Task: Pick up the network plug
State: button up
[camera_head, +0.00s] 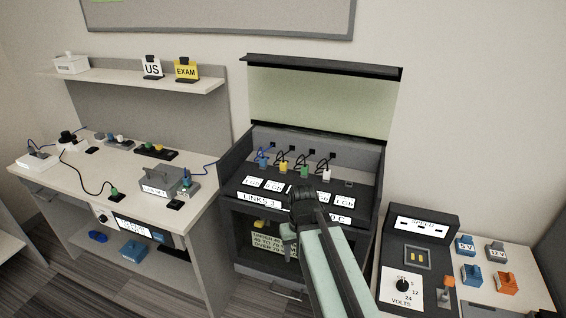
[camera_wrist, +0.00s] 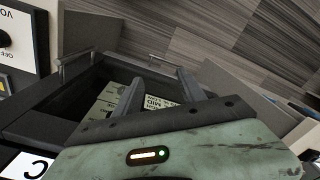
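Several short plugs on dark cables stand in a row on the dark cabinet top in the head view: a blue plug (camera_head: 263,161), a yellow plug (camera_head: 283,167), a green plug (camera_head: 304,171) and a white plug (camera_head: 326,174). Another green plug (camera_head: 115,193) lies on the left bench at the end of a black cable. I cannot tell which one is the network plug. My gripper (camera_wrist: 159,90) is open and empty, with its two fingers apart in the wrist view. It hangs in front of the cabinet, away from the plugs; no plug shows in the wrist view.
The cabinet (camera_head: 242,196) has a raised lid (camera_head: 322,103) and a lower compartment with a printed sign (camera_head: 266,242). The left bench (camera_head: 75,178) carries boxes and cables. At right stands a dark volts panel (camera_head: 418,262) beside blue and orange blocks. Grey floor shows in the wrist view.

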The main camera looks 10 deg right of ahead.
jog(key=w+r+n+y+p, duration=0.1)
jog(key=w+r+p, duration=0.4)
jog(key=r+p, duration=0.15)
jog(key=w+r+n+p, duration=0.2)
jog(key=w+r+p, duration=0.25)
jog(key=r, duration=0.35)
notch_tip(320, 180, up, 6)
jog(key=r+n+t+y+p, duration=0.1)
jog(key=n+t+y+p, duration=0.1)
jog(key=n+p, duration=0.45)
send_over(284, 162)
jog(key=s+d+b, duration=0.2)
jog(key=n, duration=0.2)
jog(key=f, duration=0.1)
jog(key=f+b, duration=0.1)
jog(key=a+f+b, duration=0.1)
jog(key=shift+w+y, duration=0.3)
jog(key=shift+w, duration=0.05)
jog(key=shift+w+f, duration=0.1)
jog(key=shift+f, duration=0.05)
jog(key=b+x, duration=0.5)
jog(key=shift+w+d+f, duration=0.1)
jog(key=shift+d+f, duration=0.1)
jog(key=shift+f, duration=0.05)
jog(key=shift+r, duration=0.2)
grip_shut()
